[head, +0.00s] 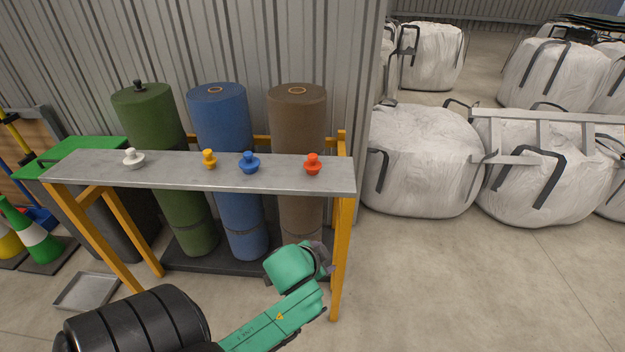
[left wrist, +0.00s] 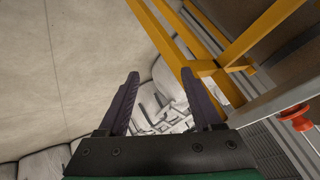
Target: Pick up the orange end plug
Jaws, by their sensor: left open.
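The orange end plug (head: 312,163), a red-orange knob with a wide flange, stands upright near the right end of the grey shelf (head: 240,177). It also shows at the right edge of the left wrist view (left wrist: 297,117), outside the jaws. My left gripper (head: 321,260) is below and in front of the shelf's right end, largely hidden behind its green wrist in the head view. The left wrist view shows its two dark fingers (left wrist: 160,92) apart with nothing between them. My right gripper is not in view.
A white plug (head: 133,159), a yellow plug (head: 209,160) and a blue plug (head: 249,163) share the shelf. Yellow frame legs (head: 342,250) stand close to my left gripper. Green, blue and brown rolls stand behind. White bulk bags (head: 420,165) are at right; floor between is clear.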

